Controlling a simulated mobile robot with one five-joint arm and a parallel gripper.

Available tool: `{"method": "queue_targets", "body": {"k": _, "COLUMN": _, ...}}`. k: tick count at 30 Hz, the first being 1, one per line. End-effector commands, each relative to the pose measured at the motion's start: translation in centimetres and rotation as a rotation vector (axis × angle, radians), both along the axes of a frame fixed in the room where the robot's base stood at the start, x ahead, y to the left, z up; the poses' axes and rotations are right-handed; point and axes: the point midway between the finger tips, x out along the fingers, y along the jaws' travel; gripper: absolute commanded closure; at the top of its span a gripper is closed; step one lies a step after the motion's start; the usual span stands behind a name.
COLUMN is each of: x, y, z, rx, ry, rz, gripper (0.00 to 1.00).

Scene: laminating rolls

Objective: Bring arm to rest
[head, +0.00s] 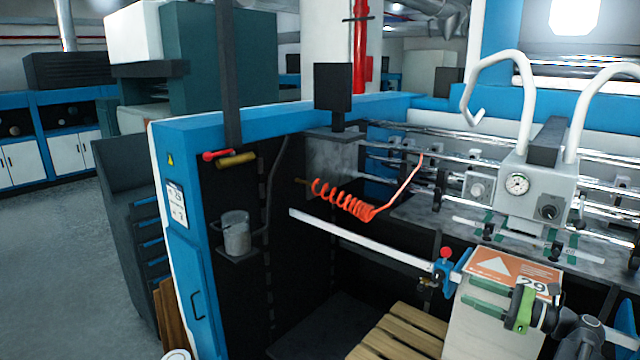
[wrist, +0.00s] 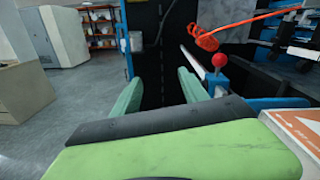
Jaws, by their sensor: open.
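My gripper (head: 466,291) is at the lower right of the head view, its two green fingers pointing left. The fingers are apart with nothing between them, beside and above a pale stack with an orange and white top sheet (head: 492,263) marked 29. In the wrist view my gripper (wrist: 160,77) shows its two fingers spread, with dark machine panel and floor beyond. A red ball knob (head: 445,252) on a blue clamp (head: 441,271) stands just left of the fingers; the knob (wrist: 219,60) is right of them in the wrist view.
A white bar (head: 350,238) runs left from the clamp. A coiled orange hose (head: 345,200) hangs above it. A wooden pallet (head: 405,330) lies below. A grey gauge unit (head: 535,195) stands behind the stack. Open floor (head: 60,230) lies at far left.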

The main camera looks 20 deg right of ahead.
Motion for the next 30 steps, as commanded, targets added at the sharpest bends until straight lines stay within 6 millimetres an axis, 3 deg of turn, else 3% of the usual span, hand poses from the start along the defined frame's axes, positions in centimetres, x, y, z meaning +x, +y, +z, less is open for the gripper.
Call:
{"method": "queue_targets", "body": {"k": 5, "x": 5.6, "y": 7.9, "z": -0.6, "rx": -0.013, "ry": 0.023, "rz": 0.155, "gripper": 0.48}}
{"method": "queue_targets", "body": {"k": 8, "x": 9.0, "y": 14.8, "z": -2.0, "rx": -0.046, "ry": 0.07, "rz": 0.276, "gripper": 0.48}}
{"method": "queue_targets", "body": {"k": 12, "x": 12.3, "y": 26.3, "z": -5.3, "rx": -0.174, "ry": 0.146, "rz": 0.471, "gripper": 0.48}}
{"method": "queue_targets", "body": {"k": 15, "x": 13.0, "y": 34.5, "z": -8.4, "rx": -0.33, "ry": 0.177, "rz": 0.621, "gripper": 0.48}}
{"method": "queue_targets", "body": {"k": 19, "x": 11.9, "y": 43.5, "z": -12.9, "rx": -0.593, "ry": 0.169, "rz": 0.821, "gripper": 0.48}}
{"method": "queue_targets", "body": {"k": 21, "x": 10.8, "y": 46.9, "z": -15.1, "rx": -0.742, "ry": 0.143, "rz": 0.923, "gripper": 0.48}}
{"method": "queue_targets", "body": {"k": 25, "x": 8.6, "y": 50.7, "z": -18.7, "rx": -1.031, "ry": 0.062, "rz": 1.112, "gripper": 0.48}}
{"method": "queue_targets", "body": {"k": 27, "x": 7.5, "y": 51.4, "z": -20.5, "rx": -1.207, "ry": 0.001, "rz": 1.222, "gripper": 0.48}}
{"method": "queue_targets", "body": {"k": 30, "x": 6.7, "y": 49.8, "z": -22.4, "rx": -1.447, "ry": -0.085, "rz": 1.365, "gripper": 0.48}}
